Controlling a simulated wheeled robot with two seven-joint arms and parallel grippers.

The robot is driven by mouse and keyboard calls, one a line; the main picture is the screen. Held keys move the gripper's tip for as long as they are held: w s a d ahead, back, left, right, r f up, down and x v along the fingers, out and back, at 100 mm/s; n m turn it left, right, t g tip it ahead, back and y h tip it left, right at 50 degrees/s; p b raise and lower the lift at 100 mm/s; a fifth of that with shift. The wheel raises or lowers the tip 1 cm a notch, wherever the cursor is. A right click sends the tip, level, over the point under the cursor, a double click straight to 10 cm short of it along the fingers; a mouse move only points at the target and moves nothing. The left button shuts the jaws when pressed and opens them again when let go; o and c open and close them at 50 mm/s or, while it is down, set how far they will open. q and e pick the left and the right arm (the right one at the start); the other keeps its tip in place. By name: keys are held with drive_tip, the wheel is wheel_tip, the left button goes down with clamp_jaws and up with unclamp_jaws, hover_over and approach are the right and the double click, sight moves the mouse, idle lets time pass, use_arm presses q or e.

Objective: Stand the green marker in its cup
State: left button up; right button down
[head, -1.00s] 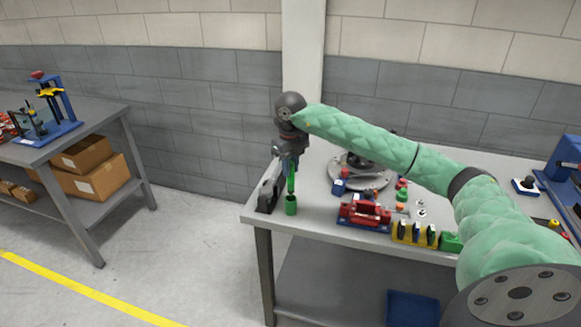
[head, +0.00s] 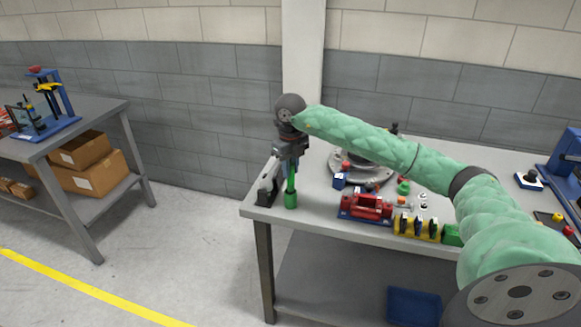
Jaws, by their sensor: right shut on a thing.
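The green marker (head: 291,177) is upright. Its lower end meets the top of the small green cup (head: 291,201), which stands near the left front corner of the table. From this view I cannot tell how deep the marker sits in the cup. My right gripper (head: 290,161) points down from above and is shut on the upper part of the marker. My left gripper is not in view.
A black and grey holder (head: 267,188) stands just left of the cup. A red fixture on a blue base (head: 366,208) and a yellow block with dark pieces (head: 417,227) lie to the right. A round grey base (head: 362,172) is behind. The table's left edge (head: 243,207) is close.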

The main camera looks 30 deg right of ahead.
drive_tip(key=shift+f+b, duration=0.95)
drive_tip(key=shift+f, duration=0.5)
drive_tip(key=c, duration=1.2)
unclamp_jaws()
drive_tip(key=shift+o, duration=0.2)
drive_tip(key=shift+r+p, duration=1.5)
drive_tip(key=shift+r, duration=3.05)
drive_tip(key=shift+a, duration=0.1)
